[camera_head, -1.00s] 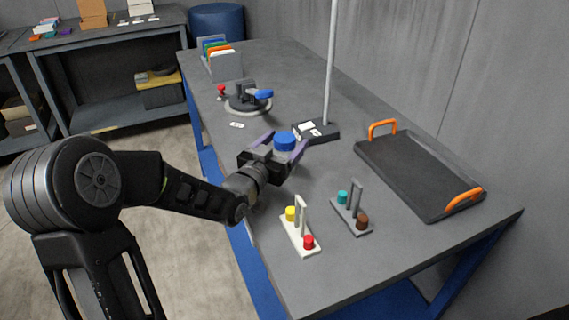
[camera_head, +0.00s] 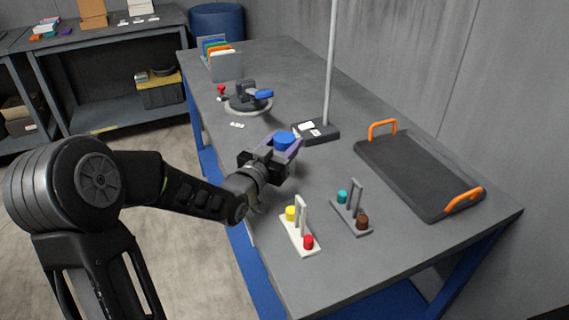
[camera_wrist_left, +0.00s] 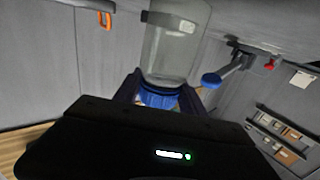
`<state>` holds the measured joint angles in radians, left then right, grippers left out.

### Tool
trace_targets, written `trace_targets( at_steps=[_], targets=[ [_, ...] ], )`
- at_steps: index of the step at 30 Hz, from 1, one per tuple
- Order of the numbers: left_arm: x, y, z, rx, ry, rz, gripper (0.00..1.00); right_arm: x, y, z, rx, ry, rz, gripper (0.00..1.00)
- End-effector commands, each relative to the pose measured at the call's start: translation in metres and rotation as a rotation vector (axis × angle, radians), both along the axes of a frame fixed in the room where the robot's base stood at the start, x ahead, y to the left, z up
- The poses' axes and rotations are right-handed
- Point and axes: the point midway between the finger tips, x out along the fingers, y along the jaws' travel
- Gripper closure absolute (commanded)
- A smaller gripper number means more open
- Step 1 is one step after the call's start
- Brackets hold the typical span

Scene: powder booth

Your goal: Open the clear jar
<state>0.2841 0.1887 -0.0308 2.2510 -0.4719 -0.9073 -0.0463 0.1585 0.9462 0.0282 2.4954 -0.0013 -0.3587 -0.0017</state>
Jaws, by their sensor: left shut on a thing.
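The clear jar (camera_wrist_left: 172,55) shows in the left wrist view, with its see-through body above the lid in that picture. Its blue lid (camera_head: 284,138) shows in the head view, and also low in the left wrist view (camera_wrist_left: 159,97). The lid sits on the jar's mouth. My left gripper (camera_head: 283,147) is shut on the lid, with one purple finger on each side. The jar's body is mostly hidden behind the gripper in the head view. My right gripper is in neither view.
A black base with a pole (camera_head: 317,131) stands just behind the jar. Two small peg stands, one white (camera_head: 301,237) and one grey (camera_head: 352,216), are at the front. A dark tray (camera_head: 415,175) with orange handles lies to the right. A round fixture (camera_head: 248,106) stands farther back.

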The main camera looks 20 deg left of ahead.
Motion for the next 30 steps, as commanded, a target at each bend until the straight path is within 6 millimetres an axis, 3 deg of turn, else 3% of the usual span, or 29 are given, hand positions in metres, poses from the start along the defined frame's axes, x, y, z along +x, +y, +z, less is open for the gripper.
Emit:
trace_targets(
  at_steps=[16, 30],
  targets=[
    [0.000, 0.000, 0.008, 0.002, -0.005, 0.000, 1.00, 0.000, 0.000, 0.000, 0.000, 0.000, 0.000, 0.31],
    [0.000, 0.000, 0.087, 0.002, -0.007, 0.000, 1.00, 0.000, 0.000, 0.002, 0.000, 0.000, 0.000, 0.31]
  ],
)
